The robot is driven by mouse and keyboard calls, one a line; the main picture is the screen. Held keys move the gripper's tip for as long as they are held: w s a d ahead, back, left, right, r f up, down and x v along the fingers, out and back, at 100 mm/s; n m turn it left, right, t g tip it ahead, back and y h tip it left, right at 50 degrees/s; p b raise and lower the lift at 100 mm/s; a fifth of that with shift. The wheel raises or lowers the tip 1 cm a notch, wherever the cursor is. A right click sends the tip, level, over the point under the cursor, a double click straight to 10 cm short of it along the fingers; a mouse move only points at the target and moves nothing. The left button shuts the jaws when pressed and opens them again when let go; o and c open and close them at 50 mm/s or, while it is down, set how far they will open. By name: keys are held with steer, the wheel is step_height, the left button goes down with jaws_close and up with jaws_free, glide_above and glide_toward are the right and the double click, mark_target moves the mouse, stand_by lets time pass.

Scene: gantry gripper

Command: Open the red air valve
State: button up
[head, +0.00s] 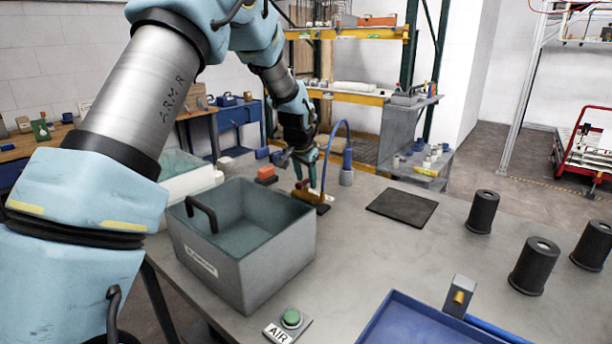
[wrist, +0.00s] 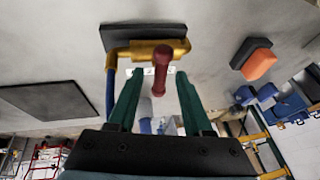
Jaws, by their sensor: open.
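The air valve has a brass body (wrist: 148,51) on a dark base plate (wrist: 143,35), with a dark red lever handle (wrist: 160,76) sticking out towards my wrist camera. A blue hose (wrist: 109,96) joins its left end. In the head view the brass valve (head: 312,197) stands on the grey table beyond the grey bin, partly behind my gripper. My gripper (wrist: 158,80), with green fingers, is open at the valve. The red handle shows between the fingers in the wrist view, with gaps on both sides. I cannot tell how far in depth the fingers reach past it.
The grey bin (head: 245,272) stands in front of the valve. An orange block (head: 266,174) lies left of it, and a black mat (head: 402,208) lies right. A blue hose (head: 346,150) arches beside the gripper. A green button (head: 291,318) labelled AIR sits near the front.

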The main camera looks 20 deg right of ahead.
steer(key=shift+w+f, duration=0.1)
steer(key=shift+f, duration=0.1)
jaws_close()
stand_by(0.3)
